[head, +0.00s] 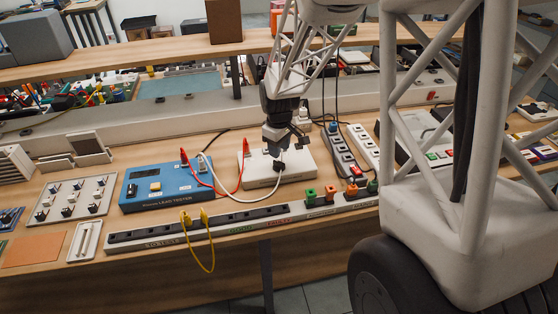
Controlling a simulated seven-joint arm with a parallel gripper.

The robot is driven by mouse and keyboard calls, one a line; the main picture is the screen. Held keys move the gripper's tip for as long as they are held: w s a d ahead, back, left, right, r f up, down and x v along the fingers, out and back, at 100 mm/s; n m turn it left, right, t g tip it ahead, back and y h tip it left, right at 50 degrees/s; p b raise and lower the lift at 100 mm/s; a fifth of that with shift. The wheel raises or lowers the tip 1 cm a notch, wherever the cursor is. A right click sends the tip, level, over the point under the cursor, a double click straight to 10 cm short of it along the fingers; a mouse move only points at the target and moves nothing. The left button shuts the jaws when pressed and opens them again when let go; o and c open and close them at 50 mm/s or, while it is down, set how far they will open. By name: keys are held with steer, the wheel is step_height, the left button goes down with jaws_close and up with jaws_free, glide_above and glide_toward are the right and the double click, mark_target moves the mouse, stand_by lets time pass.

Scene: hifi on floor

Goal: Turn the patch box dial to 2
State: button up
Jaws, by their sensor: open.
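A low white box (255,178) stands on the bench in the middle of the head view, and may be the patch box. A small black knob-like part (280,166) shows at its right side, with a white lead running close to it. No numbers or pointer can be read on it. My gripper (284,152) points down over this box, just above the black part. It is open and holds nothing that I can see. Whether its fingers touch the black part is too small to tell. My gripper hides part of the box's top.
A blue lead tester (165,187) with red and white leads stands to the left. A long socket rail (235,226) with yellow leads and coloured plugs runs in front. Power strips (343,155) stand close on the right. A shelf (150,52) crosses behind.

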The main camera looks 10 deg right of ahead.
mark_target(279, 162)
steer(key=shift+f, duration=2.8)
jaws_close()
